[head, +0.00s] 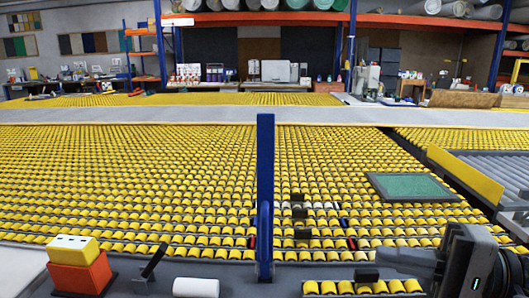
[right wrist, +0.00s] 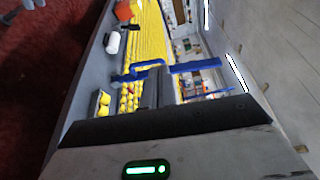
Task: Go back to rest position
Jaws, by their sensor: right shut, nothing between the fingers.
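My right gripper (head: 368,274) reaches in from the lower right of the head view, low over the near edge of the roller table. Its fingers are shut with nothing between them, and it stands to the right of the upright blue post (head: 265,190). In the right wrist view, the dark gripper body spans the lower part, and blue parts show beyond it. My left gripper is not in view in either picture.
The yellow roller table (head: 130,180) fills the middle. A green panel (head: 411,187) lies on its right side. Shelves with rolls are at the back.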

